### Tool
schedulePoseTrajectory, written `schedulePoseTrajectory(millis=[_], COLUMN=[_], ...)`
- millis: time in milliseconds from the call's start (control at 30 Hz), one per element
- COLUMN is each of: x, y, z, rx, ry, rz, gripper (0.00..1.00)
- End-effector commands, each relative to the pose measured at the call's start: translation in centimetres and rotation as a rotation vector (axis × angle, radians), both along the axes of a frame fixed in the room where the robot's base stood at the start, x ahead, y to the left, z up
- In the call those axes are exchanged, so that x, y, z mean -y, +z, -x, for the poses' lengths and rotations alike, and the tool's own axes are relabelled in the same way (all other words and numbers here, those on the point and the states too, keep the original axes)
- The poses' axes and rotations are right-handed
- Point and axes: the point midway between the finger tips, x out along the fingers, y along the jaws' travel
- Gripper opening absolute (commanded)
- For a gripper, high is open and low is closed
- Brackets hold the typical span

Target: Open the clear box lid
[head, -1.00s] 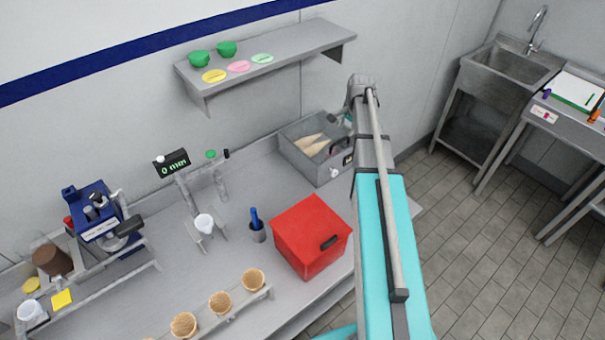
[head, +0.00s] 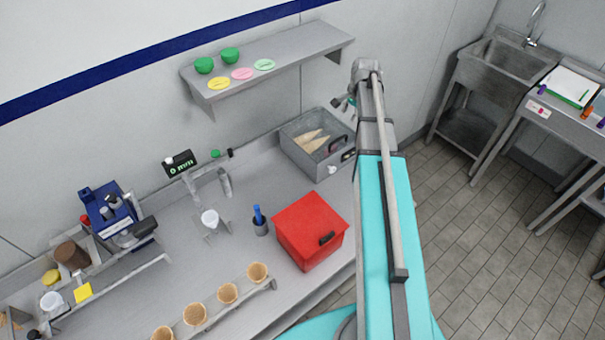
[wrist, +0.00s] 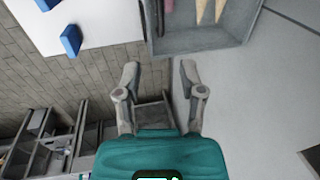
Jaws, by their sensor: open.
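The box (head: 300,158) with grey walls stands at the back of the counter, right of centre in the head view. Pale cones (head: 312,141) lie inside, and a dark handle (head: 338,145) shows near its right side. I cannot tell whether a clear lid covers it. In the wrist view the box (wrist: 205,42) is at the top edge, cut off, with cones (wrist: 209,10) in it. My gripper (wrist: 159,72) is open and empty, its fingertips apart from the box. In the head view my gripper (head: 342,102) is small and partly hidden by my arm, near the box's back right corner.
A red box (head: 305,225) stands in front on the counter. A wall shelf (head: 290,52) with green bowls hangs behind. A cone rack (head: 245,300), a blue machine (head: 110,215) and a small cup (head: 210,218) are further left. A sink (head: 495,65) stands right, beyond open floor.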

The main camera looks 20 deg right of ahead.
Motion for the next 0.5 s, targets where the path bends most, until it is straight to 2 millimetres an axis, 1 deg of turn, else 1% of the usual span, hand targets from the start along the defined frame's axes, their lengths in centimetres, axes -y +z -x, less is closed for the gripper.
schedulePoseTrajectory(millis=[33, 100, 267, 500], x=[0.0, -0.7, -2.3, -5.1], y=[0.7, -0.1, -0.8, -1.9], z=[0.1, 0.4, 1.1, 2.4], rx=[0.000, -0.002, -0.009, -0.020], ry=[0.000, 0.020, 0.077, 0.179], rz=[0.000, 0.003, 0.014, 0.031], gripper=[0.51, 0.51, 0.51, 0.51])
